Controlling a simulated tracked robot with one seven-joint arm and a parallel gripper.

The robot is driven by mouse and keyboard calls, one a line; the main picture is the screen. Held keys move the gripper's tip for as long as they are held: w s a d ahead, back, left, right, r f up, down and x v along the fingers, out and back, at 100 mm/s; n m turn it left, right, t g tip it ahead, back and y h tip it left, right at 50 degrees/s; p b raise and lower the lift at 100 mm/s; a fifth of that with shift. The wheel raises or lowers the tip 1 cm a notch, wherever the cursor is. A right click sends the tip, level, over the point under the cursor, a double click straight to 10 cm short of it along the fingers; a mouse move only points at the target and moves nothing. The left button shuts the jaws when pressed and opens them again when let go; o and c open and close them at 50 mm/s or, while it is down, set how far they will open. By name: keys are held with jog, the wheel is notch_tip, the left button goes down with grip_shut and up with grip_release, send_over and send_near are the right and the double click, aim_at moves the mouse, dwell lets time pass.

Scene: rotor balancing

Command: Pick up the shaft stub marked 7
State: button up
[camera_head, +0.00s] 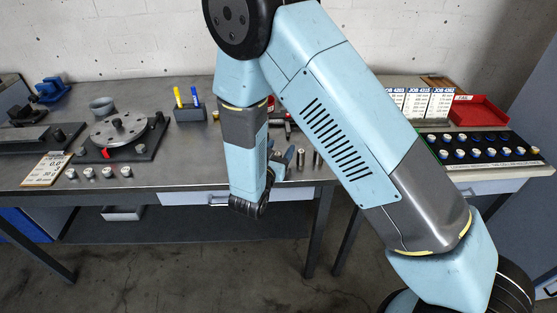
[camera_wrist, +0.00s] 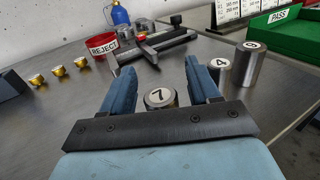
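The shaft stub marked 7 (camera_wrist: 160,98) is a short metal cylinder with a dark rim and a white top; it shows upright in the wrist view. My gripper (camera_wrist: 163,85) is open, with one blue finger on each side of that stub and a visible gap on both sides. The stub's lower part is hidden behind the gripper's dark crossbar. A stub marked 4 (camera_wrist: 219,64) and a taller stub (camera_wrist: 247,68), its digit hard to read, stand to the right. In the head view my gripper (camera_head: 281,158) is low over the bench's front edge; stub 7 cannot be made out there.
A green PASS tray (camera_wrist: 285,28) is at upper right. In the head view a rotor rig (camera_head: 118,130) stands left; bare bench (camera_head: 185,160) lies between.

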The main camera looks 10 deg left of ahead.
grip_shut()
dwell(0.3)
